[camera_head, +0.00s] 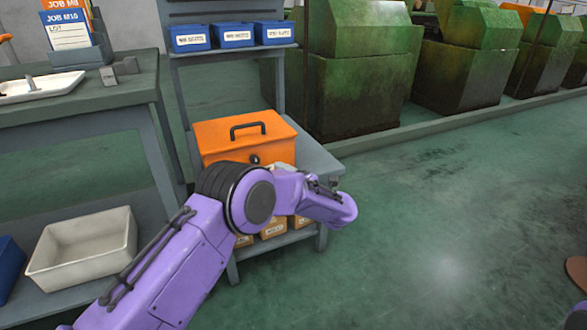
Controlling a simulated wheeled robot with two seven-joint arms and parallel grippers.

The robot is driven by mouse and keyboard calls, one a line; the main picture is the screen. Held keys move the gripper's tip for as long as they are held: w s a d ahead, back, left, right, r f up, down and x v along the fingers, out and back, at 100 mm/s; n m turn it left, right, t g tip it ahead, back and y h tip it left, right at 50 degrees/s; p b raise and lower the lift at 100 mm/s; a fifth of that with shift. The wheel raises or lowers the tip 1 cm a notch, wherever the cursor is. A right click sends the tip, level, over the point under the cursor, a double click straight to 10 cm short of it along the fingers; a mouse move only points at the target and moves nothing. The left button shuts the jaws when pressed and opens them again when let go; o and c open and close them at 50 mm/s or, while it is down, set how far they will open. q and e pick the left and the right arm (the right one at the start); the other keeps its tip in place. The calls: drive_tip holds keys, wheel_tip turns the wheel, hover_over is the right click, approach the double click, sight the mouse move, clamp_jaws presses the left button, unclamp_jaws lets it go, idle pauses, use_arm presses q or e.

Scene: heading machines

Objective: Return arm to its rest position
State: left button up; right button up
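My purple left arm comes in from the lower left. It bends at a dark round joint and reaches right, in front of the orange box (225,137) on the grey shelf unit. I cannot make out the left gripper's fingers; the arm's far end shows only a purple rounded link. A small purple part of my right arm shows at the bottom right edge, and its gripper is out of frame. The orange box has a black handle on its lid and is partly covered by my arm. Whether the arm touches it I cannot tell.
Blue labelled bins (232,36) stand on the upper shelf. A grey workbench (100,105) at left holds a white tray (42,88) and job cards (68,32). A cream bin (82,250) sits below. Green machines (465,60) line the back. Open floor lies at right.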

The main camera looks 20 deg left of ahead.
use_arm(q)
drive_tip(key=s+d+f+m+t+h, duration=0.2)
drive_tip(key=f+m+t+h, duration=0.2)
drive_tip(key=f+m, duration=0.3)
drive_tip(key=s+d+f+m+t+h, duration=0.1)
drive_tip(key=s+f+m+t+h, duration=0.2)
drive_tip(key=f+m, duration=0.5)
drive_tip(key=s+f+m+g+h, duration=0.35)
drive_tip(key=s+f, duration=0.35)
drive_tip(key=s, duration=0.4)
drive_tip(key=s+f+m+g+h, duration=0.2)
drive_tip(key=s+f+m+h, duration=0.15)
drive_tip(key=s+f, duration=0.55)
drive_tip(key=s+a+m+g, duration=0.2)
drive_tip(key=s+g, duration=0.2)
drive_tip(key=s, duration=1.5)
wheel_tip(320, 180, up, 27)
drive_tip(key=p, duration=2.7)
drive_tip(key=shift+w+d+p, duration=0.2)
drive_tip(key=shift+d+p, duration=0.05)
drive_tip(key=shift+p, duration=0.15)
drive_tip(key=shift+r, duration=0.1)
